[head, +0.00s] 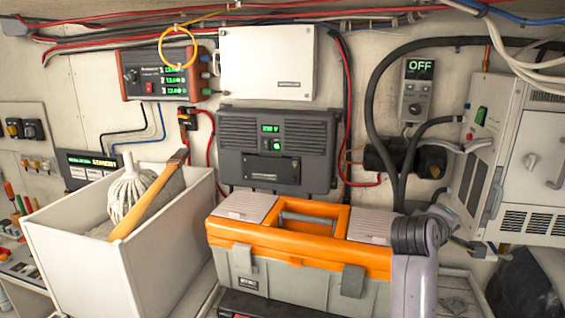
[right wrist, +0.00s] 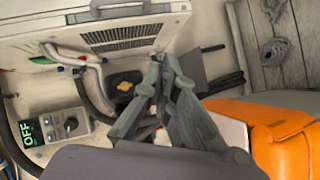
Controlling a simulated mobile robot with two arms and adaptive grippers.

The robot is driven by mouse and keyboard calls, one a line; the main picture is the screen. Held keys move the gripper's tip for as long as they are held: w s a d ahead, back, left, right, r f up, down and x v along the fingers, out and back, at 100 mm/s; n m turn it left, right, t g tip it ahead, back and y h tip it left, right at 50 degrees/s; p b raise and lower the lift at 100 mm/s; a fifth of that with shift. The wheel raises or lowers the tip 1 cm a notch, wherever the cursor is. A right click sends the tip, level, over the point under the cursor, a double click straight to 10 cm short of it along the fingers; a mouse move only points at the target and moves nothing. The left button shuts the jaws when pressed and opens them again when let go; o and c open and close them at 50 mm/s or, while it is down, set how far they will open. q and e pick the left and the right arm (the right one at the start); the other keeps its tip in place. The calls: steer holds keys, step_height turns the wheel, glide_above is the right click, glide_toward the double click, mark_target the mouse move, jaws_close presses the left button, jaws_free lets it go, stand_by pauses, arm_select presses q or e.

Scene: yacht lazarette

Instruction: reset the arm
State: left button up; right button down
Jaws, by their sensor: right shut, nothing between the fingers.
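My right gripper (right wrist: 158,78) shows in the right wrist view with its grey fingers together and nothing between them. It is in front of the lower part of a white cabinet, with an orange toolbox lid (right wrist: 280,122) to its right. In the head view, part of my right arm stands upright in front of the right end of the orange and grey toolbox (head: 297,262). The right fingers cannot be made out there. My left arm and gripper are in neither view.
A white bin (head: 75,250) holding a mop head and a wooden-handled tool stands at left. A dark charger unit (head: 275,150) is on the back wall. The white cabinet (head: 525,150) is at right. Thick black hoses and a control panel reading OFF (head: 415,90) are between them.

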steer(key=s+a+f+g+y, duration=0.1)
steer(key=s+a+f+y, duration=0.1)
steer(key=s+f, duration=0.5)
steer(key=s+a+f+m+y, duration=0.15)
steer(key=s+f, duration=0.25)
steer(key=f, duration=0.6)
steer(key=s+a+f+g+y, duration=0.1)
steer(key=s+a+f+y, duration=0.2)
steer(key=s+f, duration=0.4)
steer(key=s+a+f+m+g+y, duration=0.1)
steer(key=s+a+f+y, duration=0.15)
steer(key=s, duration=0.45)
steer(key=s+a+f+g+y, duration=0.1)
steer(key=s+a+f+g, duration=0.1)
steer(key=s+a+f, duration=0.35)
steer(key=s+a+f+m+g+y, duration=0.1)
steer(key=s+a+f, duration=0.1)
steer(key=s, duration=0.6)
step_height(320, 180, down, 32)
steer(key=s+g+b, duration=0.1)
steer(key=b, duration=0.5)
steer(key=s+d+f+g+b, duration=0.1)
steer(key=s+d+f+b, duration=0.2)
steer(key=s+f, duration=1.3)
step_height(320, 180, down, 4)
steer(key=shift+s+f+n+g+b, duration=0.1)
steer(key=shift+s+n+g+b, duration=0.2)
steer(key=shift+s+n+b, duration=0.15)
